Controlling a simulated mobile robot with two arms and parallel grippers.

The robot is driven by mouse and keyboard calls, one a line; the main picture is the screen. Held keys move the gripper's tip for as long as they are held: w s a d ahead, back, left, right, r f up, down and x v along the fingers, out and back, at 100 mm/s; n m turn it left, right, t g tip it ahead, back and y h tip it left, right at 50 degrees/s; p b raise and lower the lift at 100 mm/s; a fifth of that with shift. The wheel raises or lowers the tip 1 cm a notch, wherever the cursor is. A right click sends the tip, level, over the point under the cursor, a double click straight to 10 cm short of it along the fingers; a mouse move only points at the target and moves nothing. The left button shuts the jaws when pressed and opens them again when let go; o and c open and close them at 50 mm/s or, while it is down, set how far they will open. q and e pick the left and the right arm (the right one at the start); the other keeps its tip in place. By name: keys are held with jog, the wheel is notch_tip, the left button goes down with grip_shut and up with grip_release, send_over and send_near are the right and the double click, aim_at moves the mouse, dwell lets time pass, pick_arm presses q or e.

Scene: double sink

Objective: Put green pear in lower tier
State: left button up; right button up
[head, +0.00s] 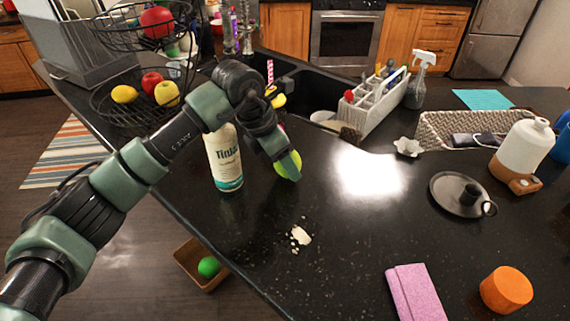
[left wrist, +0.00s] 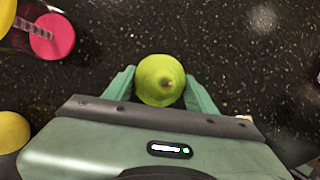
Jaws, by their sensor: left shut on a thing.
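The green pear (left wrist: 160,79) is between the two fingers of my left gripper (left wrist: 161,90) in the left wrist view. In the head view the pear (head: 289,164) shows at the tip of my left gripper (head: 284,168), over the black counter; I cannot tell whether it touches the counter. The left gripper is shut on it. A two-tier black wire basket stands at the upper left. Its lower tier (head: 108,118) holds a yellow lemon (head: 124,94), a red apple (head: 151,82) and a yellow apple (head: 167,94). Its upper tier (head: 118,40) holds a red apple (head: 157,22). My right gripper is out of view.
The sink (head: 312,92) and a grey caddy (head: 378,108) lie behind. A pink cloth (head: 416,292) and orange jar (head: 506,290) are at front right. The middle counter is mostly clear.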

pick_arm(q)
notch_tip(320, 180, down, 2)
jog(key=shift+f, duration=0.1)
jog(key=shift+f, duration=0.2)
jog(key=o, duration=1.7)
jog(key=shift+r, duration=0.1)
jog(key=shift+c, duration=0.2)
